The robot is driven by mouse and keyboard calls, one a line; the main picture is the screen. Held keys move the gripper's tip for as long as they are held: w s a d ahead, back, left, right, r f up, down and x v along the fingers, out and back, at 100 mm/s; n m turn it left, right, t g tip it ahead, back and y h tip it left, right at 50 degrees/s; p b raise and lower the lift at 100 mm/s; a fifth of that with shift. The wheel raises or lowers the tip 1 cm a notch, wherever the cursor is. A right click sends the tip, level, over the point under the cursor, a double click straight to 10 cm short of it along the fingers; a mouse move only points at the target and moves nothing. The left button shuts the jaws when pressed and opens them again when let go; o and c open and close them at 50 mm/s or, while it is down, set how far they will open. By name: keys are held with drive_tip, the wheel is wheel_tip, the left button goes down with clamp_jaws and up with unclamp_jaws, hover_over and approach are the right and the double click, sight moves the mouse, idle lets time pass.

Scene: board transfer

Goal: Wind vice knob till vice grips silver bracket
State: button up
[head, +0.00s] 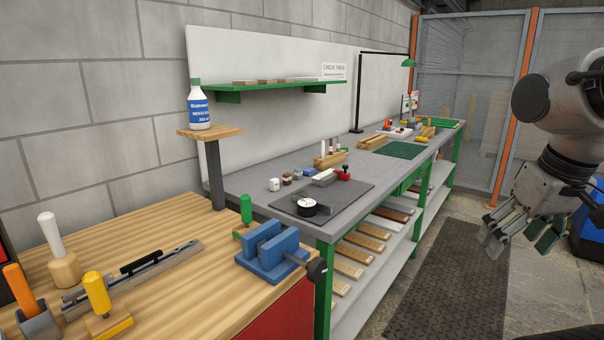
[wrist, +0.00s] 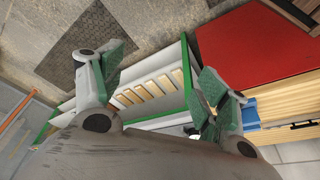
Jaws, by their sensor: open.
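The blue vice (head: 272,252) stands at the front right corner of the wooden bench top. Its black knob (head: 316,270) sticks out at the right, past the bench edge. I cannot make out a silver bracket between the jaws from this angle. My gripper (head: 520,236) hangs at the far right of the head view, open and empty, well away from the vice. In the wrist view my gripper (wrist: 158,92) has its green-padded fingers spread wide. A blue part of the vice (wrist: 250,114) shows at the right there, partly hidden by a finger.
A green-handled tool (head: 246,212) stands just behind the vice. Other handled tools and a long metal bar (head: 170,266) occupy the bench's left. A long grey worktable (head: 245,187) with small items runs behind. Open floor with a dark mat (head: 450,285) lies between bench and arm.

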drive_tip(key=shift+s+d+r+t, duration=0.25)
drive_tip(key=shift+s+r, duration=0.05)
drive_tip(key=shift+r, duration=0.15)
drive_tip(key=shift+s+d+r+t, duration=0.2)
drive_tip(key=shift+s+r+t, duration=0.05)
drive_tip(key=shift+r, duration=0.15)
drive_tip(key=n+g+y, duration=0.2)
drive_tip(key=n+y, duration=0.1)
drive_tip(key=n, duration=0.7)
hover_over(321, 263)
drive_tip(key=s+d, duration=0.2)
wheel_tip(321, 263, down, 12)
drive_tip(key=shift+w+a+f+t, duration=0.3)
drive_tip(key=shift+w+f, duration=0.05)
drive_tip(key=shift+f, duration=0.1)
drive_tip(key=x, duration=0.7)
drive_tip(key=c, duration=1)
